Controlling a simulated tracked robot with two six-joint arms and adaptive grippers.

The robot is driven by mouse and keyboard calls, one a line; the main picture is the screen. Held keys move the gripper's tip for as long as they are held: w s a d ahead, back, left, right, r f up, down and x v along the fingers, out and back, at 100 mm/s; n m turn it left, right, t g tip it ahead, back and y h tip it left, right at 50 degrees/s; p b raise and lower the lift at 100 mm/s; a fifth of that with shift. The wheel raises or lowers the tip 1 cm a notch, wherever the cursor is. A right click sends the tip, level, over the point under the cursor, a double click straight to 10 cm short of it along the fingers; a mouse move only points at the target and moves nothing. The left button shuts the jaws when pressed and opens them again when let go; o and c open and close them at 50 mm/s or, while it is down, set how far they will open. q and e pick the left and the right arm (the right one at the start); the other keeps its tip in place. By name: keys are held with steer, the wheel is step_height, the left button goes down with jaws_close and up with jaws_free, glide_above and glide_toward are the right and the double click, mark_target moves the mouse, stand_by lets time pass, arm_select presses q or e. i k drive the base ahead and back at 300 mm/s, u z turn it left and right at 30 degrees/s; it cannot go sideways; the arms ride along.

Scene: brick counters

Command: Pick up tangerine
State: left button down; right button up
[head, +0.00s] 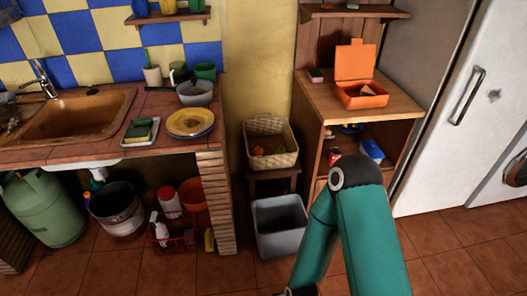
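A small orange round thing, which looks like the tangerine (259,151), lies inside a wicker basket (286,159) in the head view. The basket stands on a small dark stool by the yellow wall. Other small items in the basket are too dim to tell. One of my teal arms rises from the bottom edge right of the middle, bent at its elbow in front of the wooden cabinet. Its gripper is out of the picture below. My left gripper is not in view either. Nothing of mine touches the basket.
A grey bin (281,226) stands on the floor below the basket. Left is a tiled counter with a yellow plate (190,122), a pot (195,93) and a sink (80,116). Right is a wooden cabinet (318,92) with an open orange box (361,94), then a white fridge (452,140).

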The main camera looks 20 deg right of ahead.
mark_target(257, 150)
steer(key=i, duration=0.85)
steer(key=u, duration=0.05)
